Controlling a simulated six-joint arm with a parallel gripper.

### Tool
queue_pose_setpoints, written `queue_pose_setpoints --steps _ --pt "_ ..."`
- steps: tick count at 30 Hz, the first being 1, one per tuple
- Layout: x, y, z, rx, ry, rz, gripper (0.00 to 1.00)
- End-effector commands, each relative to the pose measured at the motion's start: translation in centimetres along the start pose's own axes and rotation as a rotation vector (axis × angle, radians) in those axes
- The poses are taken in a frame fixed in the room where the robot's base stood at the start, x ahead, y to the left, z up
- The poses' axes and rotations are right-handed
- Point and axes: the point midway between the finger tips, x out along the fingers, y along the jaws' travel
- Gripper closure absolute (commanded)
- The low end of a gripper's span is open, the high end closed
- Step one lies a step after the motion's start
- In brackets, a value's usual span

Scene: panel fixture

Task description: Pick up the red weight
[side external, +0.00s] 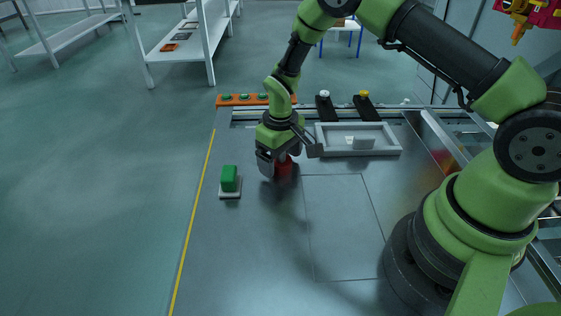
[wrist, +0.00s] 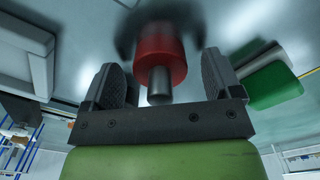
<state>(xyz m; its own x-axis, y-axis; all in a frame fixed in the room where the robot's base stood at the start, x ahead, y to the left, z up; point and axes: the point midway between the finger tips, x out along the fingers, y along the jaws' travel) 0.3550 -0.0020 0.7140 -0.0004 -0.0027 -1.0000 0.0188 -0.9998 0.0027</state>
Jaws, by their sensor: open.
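The red weight (side external: 284,166) stands on the metal table in the side view, partly hidden behind my gripper (side external: 279,163). In the wrist view the red weight (wrist: 160,58) is a red cylinder with a grey metal stem. The stem lies between the two dark jaws of my gripper (wrist: 161,80), with a visible gap on each side. The jaws are open and hold nothing. I cannot tell how high they are relative to the red body.
A green block (side external: 229,178) sits on a light base to the left. A grey tray (side external: 326,151) with a small light block (side external: 363,143) lies behind to the right. An orange strip (side external: 224,101) with green buttons is at the back edge. The front table is clear.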

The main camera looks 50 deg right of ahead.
Motion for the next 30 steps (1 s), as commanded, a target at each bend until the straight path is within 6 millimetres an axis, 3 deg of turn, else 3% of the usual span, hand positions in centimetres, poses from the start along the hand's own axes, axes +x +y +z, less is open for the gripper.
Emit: queue_pose_setpoints --steps 9,18,26,30 --pt "0.7 0.0 0.0 0.0 0.001 0.0 0.16" --pt "0.7 0.0 0.0 0.0 0.001 0.0 0.84" --pt "0.4 0.0 -0.1 0.0 0.003 0.0 0.84" --pt "-1.4 0.0 -0.1 -0.001 0.007 0.0 0.84"
